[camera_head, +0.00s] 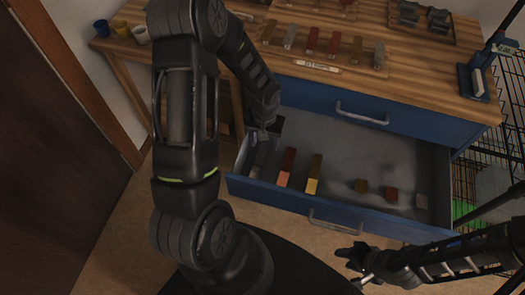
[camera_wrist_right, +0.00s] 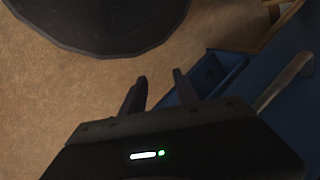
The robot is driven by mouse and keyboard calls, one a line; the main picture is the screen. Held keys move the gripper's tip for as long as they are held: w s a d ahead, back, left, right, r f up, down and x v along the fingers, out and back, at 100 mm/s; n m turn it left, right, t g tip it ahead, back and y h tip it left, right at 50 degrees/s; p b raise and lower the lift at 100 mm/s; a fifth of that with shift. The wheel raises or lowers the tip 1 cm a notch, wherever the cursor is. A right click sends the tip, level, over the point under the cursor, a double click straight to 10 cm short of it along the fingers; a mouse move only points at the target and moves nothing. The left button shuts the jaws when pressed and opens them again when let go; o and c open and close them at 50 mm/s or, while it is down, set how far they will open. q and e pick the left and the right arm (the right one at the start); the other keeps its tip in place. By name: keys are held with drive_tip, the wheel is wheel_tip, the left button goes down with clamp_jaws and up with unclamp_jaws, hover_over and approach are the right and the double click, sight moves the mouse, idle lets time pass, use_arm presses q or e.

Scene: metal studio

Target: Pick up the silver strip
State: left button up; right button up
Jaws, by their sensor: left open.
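The silver strip (camera_head: 262,158) seems to be the grey bar at the left end of the open blue drawer (camera_head: 370,208), beside the left wall. Its far end is partly hidden by my left gripper (camera_head: 268,128), which reaches down into the drawer's back left corner. That gripper is open; whether its fingers touch the strip cannot be told. My right gripper (camera_head: 358,266) is open and empty, in front of the drawer at the lower right. In the right wrist view its two fingers (camera_wrist_right: 160,92) stand apart with nothing between them.
The drawer also holds a red strip (camera_head: 287,168), a brown-yellow strip (camera_head: 314,173) and small blocks (camera_head: 392,193) further right. More coloured pieces stand on the wooden top (camera_head: 440,75) above. Cups (camera_head: 122,28) stand at the upper left. A black wire rack is at the right.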

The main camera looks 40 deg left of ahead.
use_arm(q)
drive_tip(key=shift+f, duration=0.2)
drive_tip(key=shift+c, duration=0.2)
clamp_jaws()
idle(0.6)
idle(0.9)
